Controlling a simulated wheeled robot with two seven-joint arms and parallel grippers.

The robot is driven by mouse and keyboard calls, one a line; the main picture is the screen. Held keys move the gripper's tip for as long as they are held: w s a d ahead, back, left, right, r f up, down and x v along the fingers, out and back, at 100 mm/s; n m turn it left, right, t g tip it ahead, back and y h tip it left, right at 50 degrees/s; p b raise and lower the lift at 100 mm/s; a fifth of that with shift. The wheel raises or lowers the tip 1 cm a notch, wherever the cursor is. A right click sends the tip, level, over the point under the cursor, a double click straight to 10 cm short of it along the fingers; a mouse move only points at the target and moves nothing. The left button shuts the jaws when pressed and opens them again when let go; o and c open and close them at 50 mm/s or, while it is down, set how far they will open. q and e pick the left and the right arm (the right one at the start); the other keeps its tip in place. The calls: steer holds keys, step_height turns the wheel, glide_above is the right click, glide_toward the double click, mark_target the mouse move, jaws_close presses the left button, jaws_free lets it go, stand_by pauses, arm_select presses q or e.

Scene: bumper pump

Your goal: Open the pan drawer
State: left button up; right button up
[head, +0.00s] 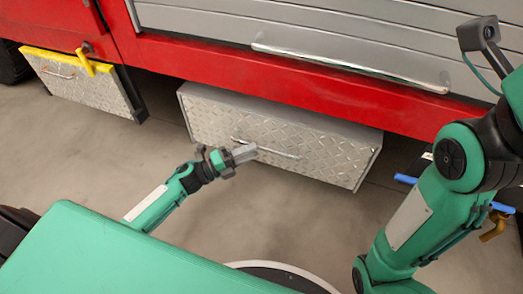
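The pan drawer appears to be the silver diamond-plate box (330,160) under the red truck body in the head view. A thin bar handle (280,152) runs across its front. A strip of its top shows below the red edge; I cannot tell whether it is pulled out at all. My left gripper (246,153) is in front of the drawer and overlaps the left part of the handle in the picture. Its fingers look close together, but whether they touch or grip the handle is unclear. My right arm stands at the right; its gripper is out of view.
A second diamond-plate box (95,88) with a yellow top edge (48,54) hangs at the left. A long silver rail (345,66) runs above the red beam (230,72). Blue handles (405,179) and a brass fitting (493,227) are at the right. Concrete floor before the drawer is clear.

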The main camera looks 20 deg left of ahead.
mark_target(261, 146)
arm_select(q)
steer(key=shift+b+x, duration=0.55)
steer(key=shift+x, duration=1.65)
jaws_close()
